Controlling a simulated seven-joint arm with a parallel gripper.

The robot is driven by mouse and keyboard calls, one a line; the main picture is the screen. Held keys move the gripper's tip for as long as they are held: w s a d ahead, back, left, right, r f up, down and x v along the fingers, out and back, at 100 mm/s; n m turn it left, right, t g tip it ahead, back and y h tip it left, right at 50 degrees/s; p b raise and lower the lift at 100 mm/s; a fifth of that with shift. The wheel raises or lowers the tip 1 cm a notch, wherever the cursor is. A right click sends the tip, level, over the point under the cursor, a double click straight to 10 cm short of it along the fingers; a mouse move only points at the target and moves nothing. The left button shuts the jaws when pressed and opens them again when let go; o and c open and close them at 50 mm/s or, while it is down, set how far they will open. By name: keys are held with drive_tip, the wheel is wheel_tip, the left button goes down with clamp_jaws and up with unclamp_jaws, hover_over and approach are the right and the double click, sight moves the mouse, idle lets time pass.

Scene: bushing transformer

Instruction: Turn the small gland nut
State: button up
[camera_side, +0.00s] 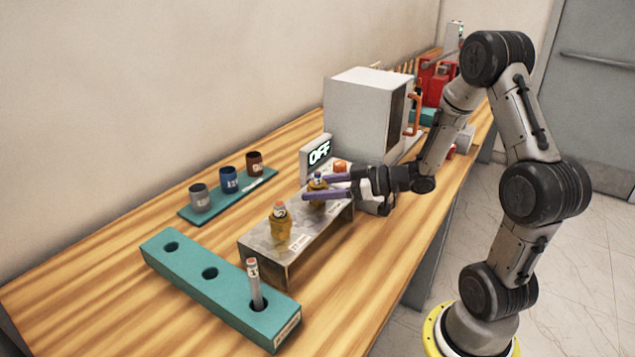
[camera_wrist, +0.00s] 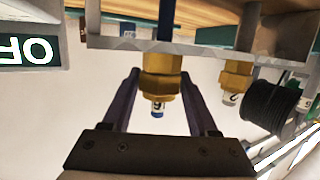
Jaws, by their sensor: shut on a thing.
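The gland nut between my fingers is a small brass fitting (camera_side: 318,186) on top of a grey metal bracket (camera_side: 285,232). A blue-tipped cable end with a white label stands out of it. In the wrist view, the same brass nut (camera_wrist: 162,84) shows with its faceted sides. My gripper (camera_side: 304,189) reaches in from the right, its two purple fingers on either side of this nut, shut on it. A second brass gland (camera_side: 280,226) with an orange-tipped cable stands apart on the bracket's near end; it also shows in the wrist view (camera_wrist: 237,78).
A teal block (camera_side: 180,262) with holes lies in front, a grey labelled piece (camera_side: 254,284) upright in its near hole. Three labelled cups stand on a teal tray (camera_side: 218,207). An OFF display (camera_side: 318,154) and a white cabinet (camera_side: 358,115) stand close behind the bracket.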

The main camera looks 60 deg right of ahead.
sight(343, 201)
drive_tip(key=shift+n+g+y, duration=0.4)
drive_tip(key=shift+n+y, duration=0.3)
drive_tip(key=shift+y, duration=0.1)
drive_tip(key=shift+n+g+y, duration=0.5)
drive_tip(key=shift+n+y, duration=0.1)
drive_tip(key=shift+y, duration=0.1)
drive_tip(key=o, duration=1.5)
drive_tip(key=shift+o, duration=0.2)
drive_tip(key=shift+v, duration=3)
